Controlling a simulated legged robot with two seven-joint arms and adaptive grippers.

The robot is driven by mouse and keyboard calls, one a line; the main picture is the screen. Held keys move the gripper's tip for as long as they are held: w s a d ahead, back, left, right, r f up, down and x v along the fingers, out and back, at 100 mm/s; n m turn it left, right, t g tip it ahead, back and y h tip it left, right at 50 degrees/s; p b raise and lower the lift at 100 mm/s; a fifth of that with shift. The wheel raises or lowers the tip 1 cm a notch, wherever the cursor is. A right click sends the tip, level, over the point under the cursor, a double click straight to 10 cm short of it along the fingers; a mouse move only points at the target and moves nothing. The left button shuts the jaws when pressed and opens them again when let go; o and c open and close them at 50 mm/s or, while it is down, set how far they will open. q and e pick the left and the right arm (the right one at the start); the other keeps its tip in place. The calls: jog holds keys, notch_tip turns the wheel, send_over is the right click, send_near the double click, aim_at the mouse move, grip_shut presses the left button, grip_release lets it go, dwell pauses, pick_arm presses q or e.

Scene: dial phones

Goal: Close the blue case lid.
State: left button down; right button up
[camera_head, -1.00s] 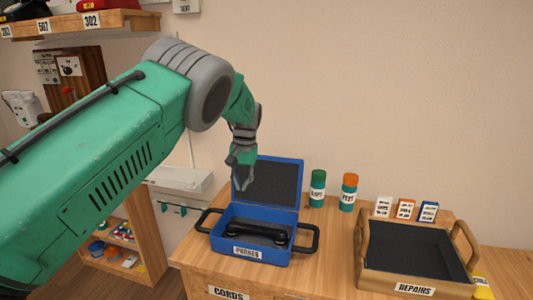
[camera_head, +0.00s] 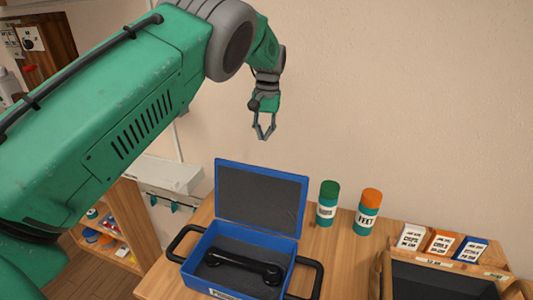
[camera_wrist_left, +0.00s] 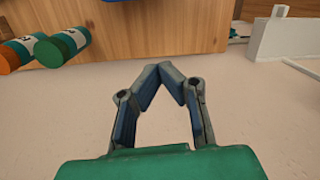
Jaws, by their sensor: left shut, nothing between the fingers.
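The blue case (camera_head: 238,262) stands on the wooden table with a black handset (camera_head: 243,267) lying inside. Its blue lid (camera_head: 261,197), lined in dark grey, stands open and roughly upright at the back edge. My left gripper (camera_head: 265,138) is in the air above and behind the lid, apart from it. In the left wrist view, the left gripper (camera_wrist_left: 170,68) has its fingertips together with nothing between them. A small strip of blue (camera_wrist_left: 48,4) shows at the top edge there; I cannot tell which part of the case it is. My right gripper is not in view.
A green-capped bottle (camera_head: 327,204) and an orange-capped bottle (camera_head: 368,212) stand right of the lid. Small labelled boxes (camera_head: 440,242) and a dark-lined wooden tray (camera_head: 445,283) are further right. The wall (camera_head: 400,90) is behind.

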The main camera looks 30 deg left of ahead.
pick_arm(q)
notch_tip(320, 180, down, 10)
jog(key=s+p, duration=0.2)
jog(key=s, duration=0.1)
jog(key=s+d+r, duration=0.1)
jog(key=r+p, duration=0.1)
jog(key=shift+s+d, duration=0.25)
jog(key=shift+s, duration=0.15)
jog(key=shift+a, duration=0.2)
jog(key=shift+f, duration=0.1)
